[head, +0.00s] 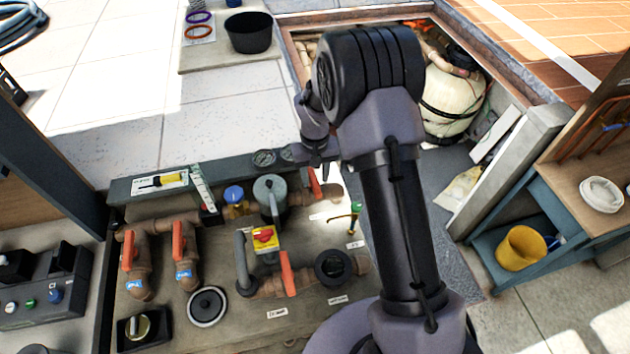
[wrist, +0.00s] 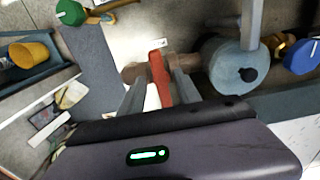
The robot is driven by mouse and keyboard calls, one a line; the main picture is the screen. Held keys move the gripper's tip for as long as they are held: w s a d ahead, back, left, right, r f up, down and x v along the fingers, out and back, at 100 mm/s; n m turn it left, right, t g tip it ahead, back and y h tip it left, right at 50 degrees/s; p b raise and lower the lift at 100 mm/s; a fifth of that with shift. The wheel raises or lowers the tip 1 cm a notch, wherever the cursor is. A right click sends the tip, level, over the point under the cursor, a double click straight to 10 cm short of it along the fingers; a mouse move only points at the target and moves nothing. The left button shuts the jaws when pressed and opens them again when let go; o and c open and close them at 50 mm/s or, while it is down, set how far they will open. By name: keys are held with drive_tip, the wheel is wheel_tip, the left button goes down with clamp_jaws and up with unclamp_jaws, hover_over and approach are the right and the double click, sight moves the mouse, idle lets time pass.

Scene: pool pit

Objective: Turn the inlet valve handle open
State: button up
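An orange-red valve handle (wrist: 159,76) on a brown pipe lies between my gripper's fingers in the wrist view. My gripper (wrist: 158,84) is open, one grey finger on each side of the handle. A gap shows on the left side; contact on the right is unclear. In the head view this appears to be the upper right handle (head: 315,184), just below my gripper (head: 318,160), which is partly hidden by my arm. Other orange-red handles are at the lower middle (head: 287,273), at the left (head: 178,240) and at the far left (head: 128,250). Tag lettering is unreadable.
A grey cylinder with a pipe (wrist: 238,70) stands close right of the handle in the wrist view, with a blue cap (wrist: 300,57) beyond. A green-handled tap (head: 355,208) is nearby. A cream tank (head: 452,100) sits in the pit behind. A yellow bucket (head: 520,248) stands at right.

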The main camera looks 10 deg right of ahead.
drive_tip(key=shift+f, duration=1)
clamp_jaws()
